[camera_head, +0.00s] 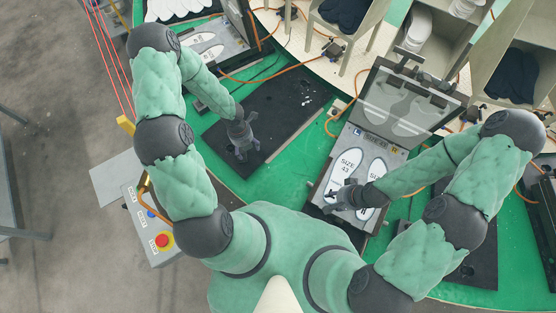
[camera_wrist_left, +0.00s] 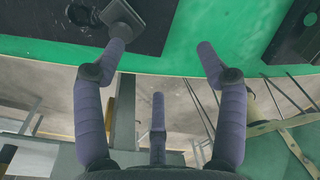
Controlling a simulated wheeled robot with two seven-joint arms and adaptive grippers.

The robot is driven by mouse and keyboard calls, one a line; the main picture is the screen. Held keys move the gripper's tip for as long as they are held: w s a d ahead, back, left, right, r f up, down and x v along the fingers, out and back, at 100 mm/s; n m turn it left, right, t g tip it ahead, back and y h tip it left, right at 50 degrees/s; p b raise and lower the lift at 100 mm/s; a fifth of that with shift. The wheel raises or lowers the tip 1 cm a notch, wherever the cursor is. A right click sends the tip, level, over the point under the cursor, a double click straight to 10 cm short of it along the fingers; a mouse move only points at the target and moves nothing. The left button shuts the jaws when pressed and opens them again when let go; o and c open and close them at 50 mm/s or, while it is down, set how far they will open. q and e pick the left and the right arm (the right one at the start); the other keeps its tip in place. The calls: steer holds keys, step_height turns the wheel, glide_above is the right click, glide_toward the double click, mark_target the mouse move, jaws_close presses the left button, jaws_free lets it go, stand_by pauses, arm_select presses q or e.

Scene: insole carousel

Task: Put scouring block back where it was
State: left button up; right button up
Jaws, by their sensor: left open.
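A dark grey block-like piece (camera_wrist_left: 123,20), which looks like the scouring block, is at the top of the left wrist view, on or just over the black plate (camera_wrist_left: 62,20). It is beyond the tip of one left finger; I cannot tell if they touch. In the head view I cannot make it out apart from the gripper. My left gripper (camera_head: 241,146) is over the near-left part of the black plate (camera_head: 275,115). Its fingers (camera_wrist_left: 160,62) are spread, with nothing between them. My right gripper (camera_head: 340,198) is low over the open size 43 insole mould (camera_head: 327,215); its fingers are too small to read.
The green carousel top (camera_head: 215,140) has its edge close to my left gripper. Another open mould (camera_head: 215,50) stands behind it. Orange hoses (camera_head: 245,80) cross the surface. A control box with a red button (camera_head: 161,241) stands at left. White specks (camera_head: 306,100) lie on the black plate.

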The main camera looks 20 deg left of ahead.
arm_select(q)
steer(key=s+d+r+n+h, duration=0.1)
steer(key=s+d+n, duration=0.3)
steer(key=d+n, duration=0.5)
steer(key=s+d+r+n+h, duration=0.1)
steer(key=s+d+n, duration=0.3)
steer(key=n, duration=2.1)
steer(key=d, duration=0.5)
steer(key=shift+s+d+n+t+h, duration=0.15)
steer(key=shift+s+n+t+h, duration=0.15)
steer(key=shift+s+h, duration=0.1)
